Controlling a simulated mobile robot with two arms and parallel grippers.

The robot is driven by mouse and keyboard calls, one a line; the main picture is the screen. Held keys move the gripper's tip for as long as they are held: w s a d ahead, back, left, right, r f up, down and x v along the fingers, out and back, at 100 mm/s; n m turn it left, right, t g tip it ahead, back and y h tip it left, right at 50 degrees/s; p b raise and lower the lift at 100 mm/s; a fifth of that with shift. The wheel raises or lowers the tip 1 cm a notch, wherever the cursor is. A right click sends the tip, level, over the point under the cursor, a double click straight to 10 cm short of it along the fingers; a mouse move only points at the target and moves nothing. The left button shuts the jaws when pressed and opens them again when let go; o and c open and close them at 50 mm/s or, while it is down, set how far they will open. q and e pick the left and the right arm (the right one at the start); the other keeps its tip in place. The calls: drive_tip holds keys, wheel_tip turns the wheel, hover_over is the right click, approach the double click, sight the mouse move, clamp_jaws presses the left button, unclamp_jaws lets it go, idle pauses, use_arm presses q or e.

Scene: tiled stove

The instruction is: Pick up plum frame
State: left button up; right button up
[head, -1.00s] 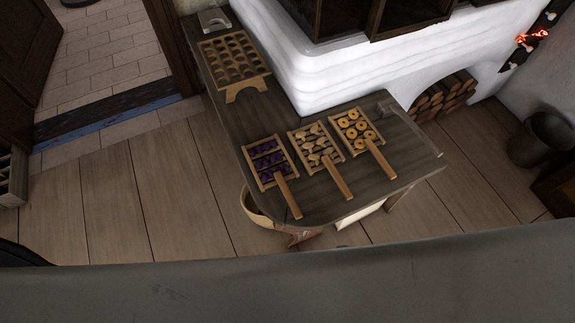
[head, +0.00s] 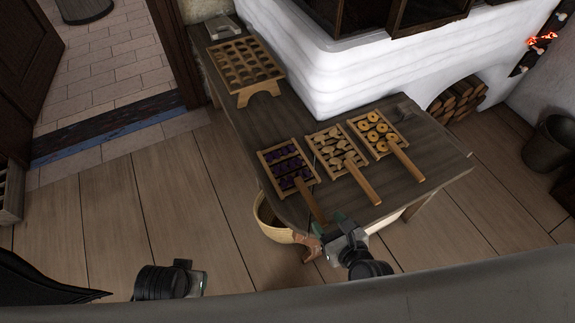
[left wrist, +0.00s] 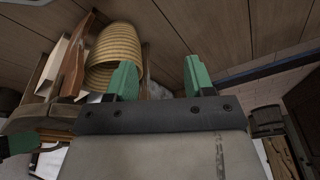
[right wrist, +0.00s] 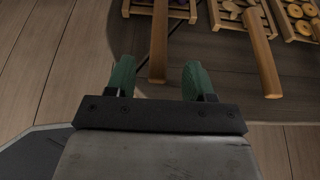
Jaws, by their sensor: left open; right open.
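The plum frame (head: 281,168) is a wooden frame of dark purple plums with a long wooden handle, lying on the dark tabletop (head: 228,128). Its handle points toward me; it also shows at the top of the right wrist view (right wrist: 159,40). My right gripper (head: 338,226) is open and empty by the table's front edge, near the handle's end. In the right wrist view the handle's end lies between the two green fingers (right wrist: 158,78) in the picture; its depth is unclear. My left gripper (left wrist: 160,75) is open and empty, over the floor left of the table.
Beside it lie a frame of pale slices (head: 338,147) and a frame of orange rings (head: 378,133), both with handles. A holed wooden rack (head: 243,66) stands at the back left. A wicker basket (head: 271,220) is under the table's edge. A white stove (head: 365,60) stands behind.

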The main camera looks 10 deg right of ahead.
sight(319, 214)
drive_tip(key=b+x, duration=0.1)
drive_tip(key=x, duration=0.4)
drive_tip(key=shift+s+f, duration=0.15)
use_arm(q)
drive_tip(key=v, duration=0.5)
drive_tip(key=shift+w+r, duration=0.25)
drive_tip(key=shift+w, duration=0.1)
use_arm(e)
clamp_jaws()
